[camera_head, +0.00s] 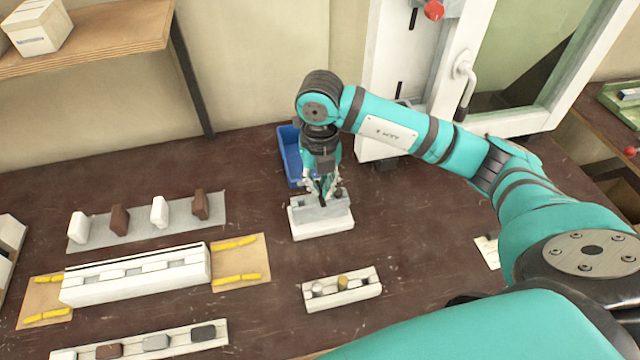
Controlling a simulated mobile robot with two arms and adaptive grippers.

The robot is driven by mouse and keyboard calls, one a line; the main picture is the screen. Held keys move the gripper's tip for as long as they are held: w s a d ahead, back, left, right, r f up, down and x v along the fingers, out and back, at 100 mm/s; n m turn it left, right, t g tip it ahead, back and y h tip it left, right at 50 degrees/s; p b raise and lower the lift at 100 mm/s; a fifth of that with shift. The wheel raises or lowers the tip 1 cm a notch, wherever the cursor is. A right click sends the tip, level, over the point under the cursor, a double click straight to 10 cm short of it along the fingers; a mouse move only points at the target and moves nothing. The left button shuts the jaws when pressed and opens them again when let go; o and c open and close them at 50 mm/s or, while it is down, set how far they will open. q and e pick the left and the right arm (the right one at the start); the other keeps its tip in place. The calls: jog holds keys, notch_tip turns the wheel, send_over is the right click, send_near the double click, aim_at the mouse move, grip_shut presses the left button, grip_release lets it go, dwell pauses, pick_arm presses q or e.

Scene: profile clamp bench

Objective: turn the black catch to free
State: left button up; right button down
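My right gripper (322,190) points straight down over a small clamp with a grey upper part and a white base (322,228). Its fingertips are at the top of the grey part, touching it or just above. I cannot make out the gap between the fingers or anything held in it. The black catch cannot be picked out for certain; small dark parts show on the clamp's top beside the fingers, and the gripper covers part of that area. My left gripper is not in view.
A blue bin (291,158) stands close behind the clamp. A small white holder (342,291) with metal and brass pieces lies in front. A long white profile (138,277) and a grey mat (140,226) with upright blocks lie left. A white machine frame (398,75) stands behind.

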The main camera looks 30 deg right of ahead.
jog(key=shift+r, duration=0.1)
dwell(0.3)
jog(key=c, duration=1.5)
grip_release()
notch_tip(320, 180, up, 12)
